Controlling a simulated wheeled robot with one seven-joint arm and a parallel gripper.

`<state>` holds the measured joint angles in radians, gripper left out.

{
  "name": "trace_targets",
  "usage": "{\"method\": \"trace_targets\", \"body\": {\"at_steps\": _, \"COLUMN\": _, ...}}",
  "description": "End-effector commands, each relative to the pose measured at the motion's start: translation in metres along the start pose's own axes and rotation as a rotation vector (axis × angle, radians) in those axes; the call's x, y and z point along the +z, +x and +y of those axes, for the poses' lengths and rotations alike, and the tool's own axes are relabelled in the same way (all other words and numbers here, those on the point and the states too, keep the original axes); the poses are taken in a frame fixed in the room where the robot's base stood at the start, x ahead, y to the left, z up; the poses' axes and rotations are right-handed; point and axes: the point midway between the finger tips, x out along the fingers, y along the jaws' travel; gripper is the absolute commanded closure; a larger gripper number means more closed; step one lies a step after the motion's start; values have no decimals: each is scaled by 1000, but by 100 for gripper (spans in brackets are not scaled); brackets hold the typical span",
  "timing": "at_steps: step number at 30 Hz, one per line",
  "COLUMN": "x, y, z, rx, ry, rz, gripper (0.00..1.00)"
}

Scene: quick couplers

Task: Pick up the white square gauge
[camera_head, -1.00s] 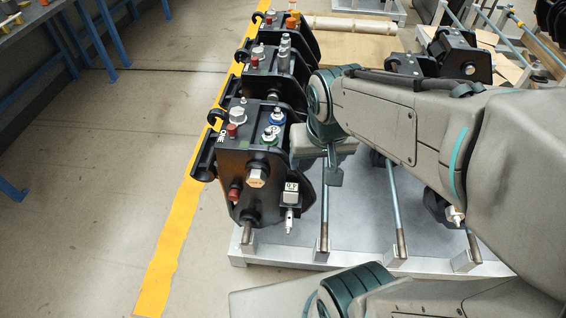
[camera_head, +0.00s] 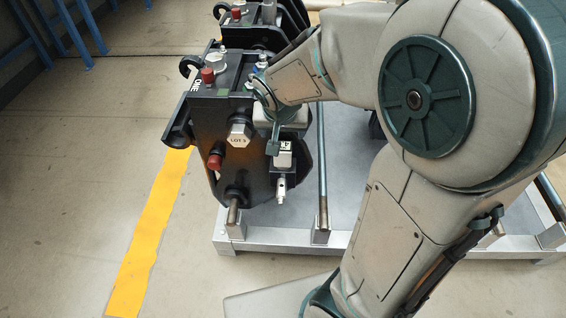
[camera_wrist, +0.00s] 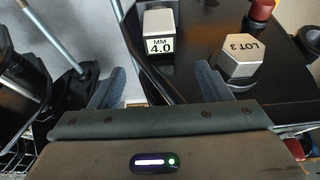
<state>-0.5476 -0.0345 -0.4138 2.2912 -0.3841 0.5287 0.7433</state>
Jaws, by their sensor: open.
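The white square gauge (camera_wrist: 160,24), a small pale block with a dark-lettered label "MM 4.0", shows in the wrist view just beyond my fingertips. In the head view the gauge (camera_head: 284,160) sits on the front of the nearest black coupler (camera_head: 205,135), above a small metal fitting. My gripper (camera_wrist: 158,78) is open and empty; its two fingers stand apart, with the gauge lying ahead of the gap between them. In the head view my gripper (camera_head: 274,142) is at the coupler's front face, just beside the gauge, partly hidden by my wrist.
A hexagonal metal plug marked "LOT 3" (camera_wrist: 240,58) is close to my right finger in the wrist view. Red-capped fittings (camera_head: 214,160) stick out of the coupler. A metal rack (camera_head: 290,240) with upright rods lies below. Open floor is at the left.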

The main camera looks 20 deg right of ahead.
Motion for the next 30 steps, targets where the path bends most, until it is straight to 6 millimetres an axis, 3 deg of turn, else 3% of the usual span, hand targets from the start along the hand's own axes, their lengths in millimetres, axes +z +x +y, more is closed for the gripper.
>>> {"method": "trace_targets", "body": {"at_steps": 10, "x": 2, "y": 66, "z": 1, "rx": 5, "ry": 2, "rz": -3, "gripper": 29}}
{"method": "trace_targets", "body": {"at_steps": 20, "x": 1, "y": 88, "z": 0, "rx": 1, "ry": 1, "rz": 0, "gripper": 29}}
{"method": "trace_targets", "body": {"at_steps": 30, "x": 6, "y": 133, "z": 0, "rx": 3, "ry": 2, "rz": -2, "gripper": 29}}
